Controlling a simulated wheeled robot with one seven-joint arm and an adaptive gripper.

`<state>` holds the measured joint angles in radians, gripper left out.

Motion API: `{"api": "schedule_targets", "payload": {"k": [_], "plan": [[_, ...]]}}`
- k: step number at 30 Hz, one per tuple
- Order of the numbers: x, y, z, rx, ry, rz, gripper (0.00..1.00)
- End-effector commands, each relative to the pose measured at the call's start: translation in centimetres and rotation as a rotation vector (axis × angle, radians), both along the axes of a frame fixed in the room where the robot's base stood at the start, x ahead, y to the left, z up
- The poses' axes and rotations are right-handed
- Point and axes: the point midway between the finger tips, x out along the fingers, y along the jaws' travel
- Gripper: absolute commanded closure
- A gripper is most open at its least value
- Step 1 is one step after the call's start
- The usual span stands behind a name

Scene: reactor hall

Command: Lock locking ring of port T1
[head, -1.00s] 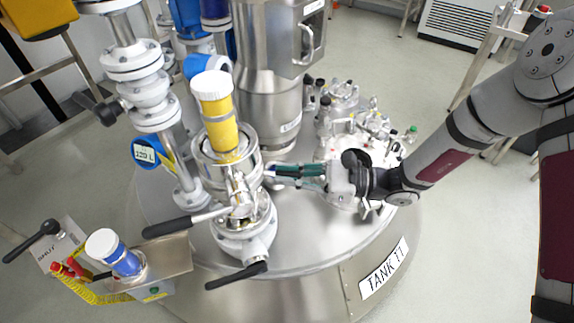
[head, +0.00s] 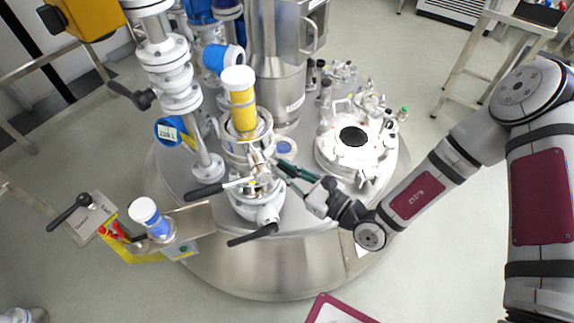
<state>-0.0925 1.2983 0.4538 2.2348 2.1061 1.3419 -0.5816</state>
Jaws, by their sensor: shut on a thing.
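Port T1 (head: 262,207) stands on the tank lid in the head view, a steel fitting with a white flanged valve body. Its shiny steel locking ring (head: 240,148) sits round the upper part. A yellow container with a white cap (head: 240,95) stands upright on top of the port. My gripper (head: 279,166) reaches in from the lower right, its dark green fingers closed at the right side of the ring. The fingers are shut on a part of the ring there. The exact contact is small and partly hidden by the fingers.
Black-handled levers (head: 206,190) stick out left and below the port. A round white manway cover (head: 352,150) with fittings is to the right. A tall steel vessel (head: 276,70) stands behind. A white-capped blue container (head: 152,220) stands on a side bracket at the left.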

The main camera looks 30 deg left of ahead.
Motion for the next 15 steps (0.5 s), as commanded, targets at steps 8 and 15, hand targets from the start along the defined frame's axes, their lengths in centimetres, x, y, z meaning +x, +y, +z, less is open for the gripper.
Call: {"api": "schedule_targets", "payload": {"k": [8,15], "plan": [[-0.3,-0.12,-0.44,-0.01,0.008,-0.009,1.0],[-0.34,-0.12,-0.49,-0.011,0.009,-0.007,0.8]]}}
